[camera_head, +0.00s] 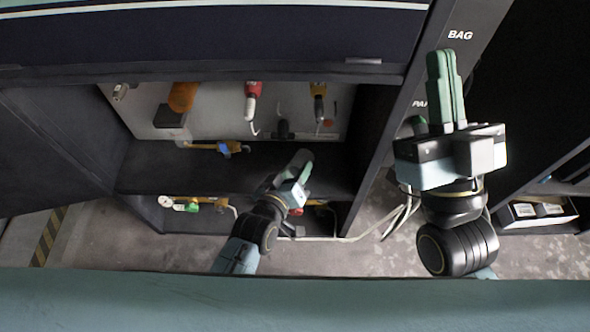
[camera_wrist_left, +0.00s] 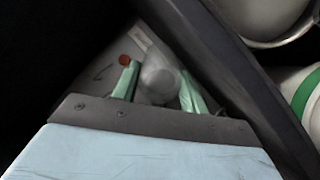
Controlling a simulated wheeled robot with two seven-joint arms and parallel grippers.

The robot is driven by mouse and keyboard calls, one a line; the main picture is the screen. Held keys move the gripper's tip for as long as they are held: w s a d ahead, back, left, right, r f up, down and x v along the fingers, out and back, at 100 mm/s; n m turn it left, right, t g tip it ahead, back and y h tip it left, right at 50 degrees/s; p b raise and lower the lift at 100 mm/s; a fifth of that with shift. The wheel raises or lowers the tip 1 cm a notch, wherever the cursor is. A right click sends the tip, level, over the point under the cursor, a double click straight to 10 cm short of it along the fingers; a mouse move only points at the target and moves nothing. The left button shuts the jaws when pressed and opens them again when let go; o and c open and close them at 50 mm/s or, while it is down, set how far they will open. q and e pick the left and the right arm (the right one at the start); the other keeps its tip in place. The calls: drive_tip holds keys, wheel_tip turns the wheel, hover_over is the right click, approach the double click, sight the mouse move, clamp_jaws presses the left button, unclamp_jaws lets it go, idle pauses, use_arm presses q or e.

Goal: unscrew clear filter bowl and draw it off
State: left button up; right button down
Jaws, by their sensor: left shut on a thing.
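The clear filter bowl (camera_wrist_left: 158,80) looks like a rounded, greyish translucent cup in the left wrist view. It sits between the two green fingers of my left gripper (camera_wrist_left: 157,88), which is shut on it. In the head view my left gripper (camera_head: 303,160) reaches into the open cabinet, over the dark shelf. The bowl cannot be made out there. Whether its top is still joined to a filter body is hidden. My right gripper (camera_head: 447,90) is raised at the right, outside the cabinet, with its green fingers together and nothing seen between them.
A pale back panel (camera_head: 215,110) carries an orange item (camera_head: 183,97), a red-topped tool (camera_head: 252,98) and a yellow-topped one (camera_head: 318,100). A blue and orange tool (camera_head: 215,147) lies at the shelf's back. A dark post (camera_head: 385,120) stands between my arms.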

use_arm(q)
drive_tip(key=shift+f, duration=0.15)
drive_tip(key=o, duration=1.2)
drive_tip(key=shift+c, duration=0.2)
drive_tip(key=shift+s, duration=0.1)
